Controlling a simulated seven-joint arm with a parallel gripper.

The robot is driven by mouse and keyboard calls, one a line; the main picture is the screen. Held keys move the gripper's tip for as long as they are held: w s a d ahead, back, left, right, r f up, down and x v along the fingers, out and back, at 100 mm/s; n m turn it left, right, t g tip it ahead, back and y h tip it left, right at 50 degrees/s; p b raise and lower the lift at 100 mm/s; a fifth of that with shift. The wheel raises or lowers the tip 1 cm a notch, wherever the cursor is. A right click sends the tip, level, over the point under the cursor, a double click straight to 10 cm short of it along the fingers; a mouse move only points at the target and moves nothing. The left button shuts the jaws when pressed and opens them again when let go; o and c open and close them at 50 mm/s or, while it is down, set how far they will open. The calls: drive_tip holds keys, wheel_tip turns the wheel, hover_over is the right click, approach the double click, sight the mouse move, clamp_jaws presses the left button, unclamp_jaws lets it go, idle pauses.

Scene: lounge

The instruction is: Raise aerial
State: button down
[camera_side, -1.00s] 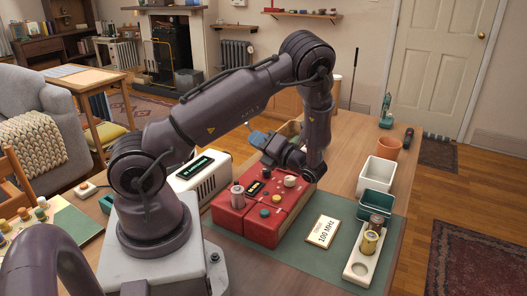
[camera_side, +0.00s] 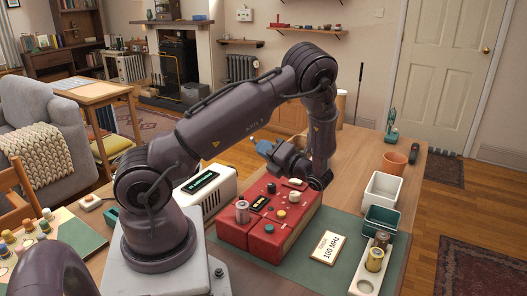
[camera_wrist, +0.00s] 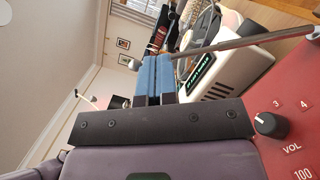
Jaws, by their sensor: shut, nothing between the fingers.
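The red radio (camera_side: 284,236) with several knobs sits on the green mat in the side view. Its red face with a black VOL knob also shows at the right of the wrist view (camera_wrist: 300,125). A thin grey metal rod, which looks like the aerial (camera_wrist: 235,42), crosses the upper right of the wrist view and slants towards the fingertips. My gripper (camera_side: 264,147) is over the radio's back edge, its blue fingers pointing left in the side view. In the wrist view the blue fingers (camera_wrist: 150,75) are together and empty. I cannot tell whether they touch the rod.
A white device with a green display (camera_side: 210,184) stands left of the radio. A card reading 100 MHz (camera_side: 328,247), a white tray with batteries (camera_side: 366,286), a green bin (camera_side: 381,221), a white bin (camera_side: 383,190) and an orange pot (camera_side: 394,162) lie to the right.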

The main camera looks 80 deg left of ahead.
drive_tip(key=shift+w+a+r, duration=0.15)
drive_tip(key=shift+w+a+r+m+t, duration=0.15)
drive_tip(key=shift+w+a+r+m, duration=0.5)
drive_tip(key=shift+w+a+m, duration=0.3)
drive_tip(key=shift+w+a+r+m+t, duration=0.15)
drive_tip(key=shift+w+a+r+m, duration=0.45)
drive_tip(key=shift+w+a+m, duration=0.3)
